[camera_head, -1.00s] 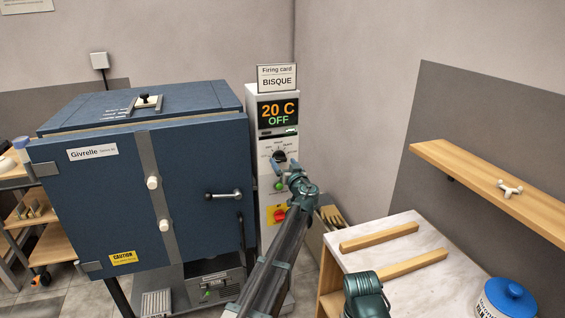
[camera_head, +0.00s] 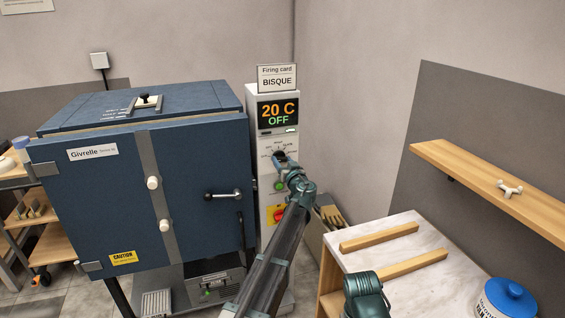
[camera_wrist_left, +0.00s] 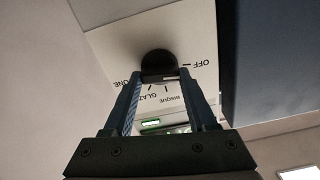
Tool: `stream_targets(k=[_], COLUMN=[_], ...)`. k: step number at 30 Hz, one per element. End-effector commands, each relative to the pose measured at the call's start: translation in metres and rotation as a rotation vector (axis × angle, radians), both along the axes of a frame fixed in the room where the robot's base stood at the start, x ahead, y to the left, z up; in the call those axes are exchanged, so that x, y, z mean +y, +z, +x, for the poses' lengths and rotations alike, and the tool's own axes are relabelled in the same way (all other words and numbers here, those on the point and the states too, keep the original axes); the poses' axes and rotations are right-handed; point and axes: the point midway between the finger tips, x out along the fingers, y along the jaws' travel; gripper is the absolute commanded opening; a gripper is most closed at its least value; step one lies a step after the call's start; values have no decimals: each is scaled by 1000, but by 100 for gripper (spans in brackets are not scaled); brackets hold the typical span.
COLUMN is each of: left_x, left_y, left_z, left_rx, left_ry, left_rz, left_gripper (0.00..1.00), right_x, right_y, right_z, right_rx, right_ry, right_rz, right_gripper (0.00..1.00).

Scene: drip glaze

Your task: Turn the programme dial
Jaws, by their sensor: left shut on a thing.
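The programme dial (camera_wrist_left: 157,64) is a dark round knob on the white control panel (camera_wrist_left: 110,45). In the left wrist view, OFF, BISQUE, GLAZE and a partly hidden label ending in ONE stand around it. My left gripper (camera_wrist_left: 159,77) is shut on the dial, with a finger on either side of its grip bar. In the head view, my left gripper (camera_head: 283,163) covers much of the dial, so its exact pointing is hard to tell. The display (camera_head: 278,111) above reads 20 C and OFF. The firing card (camera_head: 277,77) on top says BISQUE.
The blue kiln (camera_head: 100,200) with its door handle (camera_head: 222,195) stands just left of the panel. A red switch on a yellow plate (camera_head: 276,215) sits below the dial. A marble-topped table (camera_head: 385,260) and a wooden shelf (camera_head: 480,185) are at right.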

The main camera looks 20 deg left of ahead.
Motion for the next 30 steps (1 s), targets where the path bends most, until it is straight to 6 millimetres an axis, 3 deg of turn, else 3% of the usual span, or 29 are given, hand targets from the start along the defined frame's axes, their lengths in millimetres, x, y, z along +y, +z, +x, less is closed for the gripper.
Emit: stream_targets(k=[11,30], left_x=[0,-2], left_y=[0,-1], left_z=[0,1], left_rx=[44,362], left_ry=[0,0], left_rz=[65,536], left_gripper=[2,2], right_x=[0,0], right_y=[0,-1], right_z=[0,0], right_rx=[0,0], right_ry=[0,0], right_rz=[0,0], right_gripper=[50,50])
